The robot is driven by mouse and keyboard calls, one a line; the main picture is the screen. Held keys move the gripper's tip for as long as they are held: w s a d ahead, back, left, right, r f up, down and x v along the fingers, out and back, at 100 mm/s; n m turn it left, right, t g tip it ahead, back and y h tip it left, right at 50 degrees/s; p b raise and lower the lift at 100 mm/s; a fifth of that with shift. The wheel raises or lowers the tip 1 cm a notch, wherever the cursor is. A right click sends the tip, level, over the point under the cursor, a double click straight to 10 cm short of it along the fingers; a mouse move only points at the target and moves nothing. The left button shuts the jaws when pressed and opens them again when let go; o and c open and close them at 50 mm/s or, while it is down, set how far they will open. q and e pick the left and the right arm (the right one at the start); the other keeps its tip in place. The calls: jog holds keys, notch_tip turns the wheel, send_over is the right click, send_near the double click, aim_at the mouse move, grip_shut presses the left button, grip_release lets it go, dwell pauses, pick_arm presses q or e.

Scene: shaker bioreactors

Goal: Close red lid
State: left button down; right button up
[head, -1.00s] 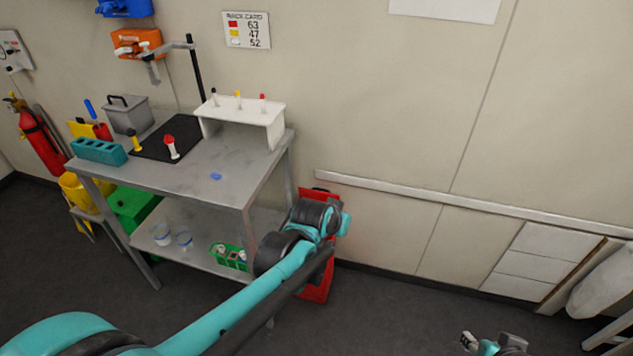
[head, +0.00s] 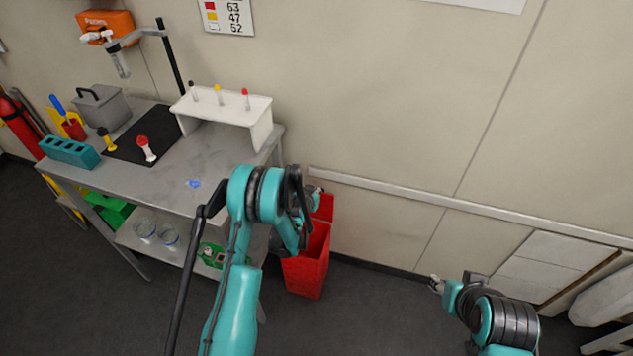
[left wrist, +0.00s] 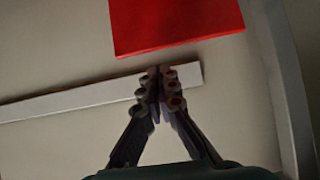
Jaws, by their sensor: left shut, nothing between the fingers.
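A red bin (head: 306,268) stands on the floor against the wall, right of the metal table. Its red lid (head: 325,207) shows above the bin at the wall side and looks raised, partly hidden by my left arm. In the left wrist view a flat red panel, which looks like the lid (left wrist: 175,24), lies beyond my fingertips. My left gripper (left wrist: 160,78) is shut and empty, with a visible gap to the panel in the picture; contact is not seen. In the head view the left gripper (head: 316,192) is small beside the lid. My right gripper (head: 436,284) is low at the right, far from the bin.
The metal table (head: 170,185) stands left of the bin, carrying a white rack (head: 232,108), a teal block (head: 68,152) and a black mat. A pale rail (head: 400,194) runs along the wall. Floor between the bin and my right arm is clear.

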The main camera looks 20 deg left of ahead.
pick_arm(q)
jog(key=b+x, duration=0.3)
jog(key=x, duration=0.6)
jog(key=shift+s+f, duration=0.1)
jog(key=shift+s, duration=0.05)
jog(key=shift+w+f, duration=0.2)
jog(key=shift+w, duration=0.25)
pick_arm(e)
notch_tip(320, 180, down, 4)
jog(key=shift+r, duration=0.2)
pick_arm(q)
jog(key=shift+s, duration=0.15)
pick_arm(e)
jog(key=shift+s, duration=0.1)
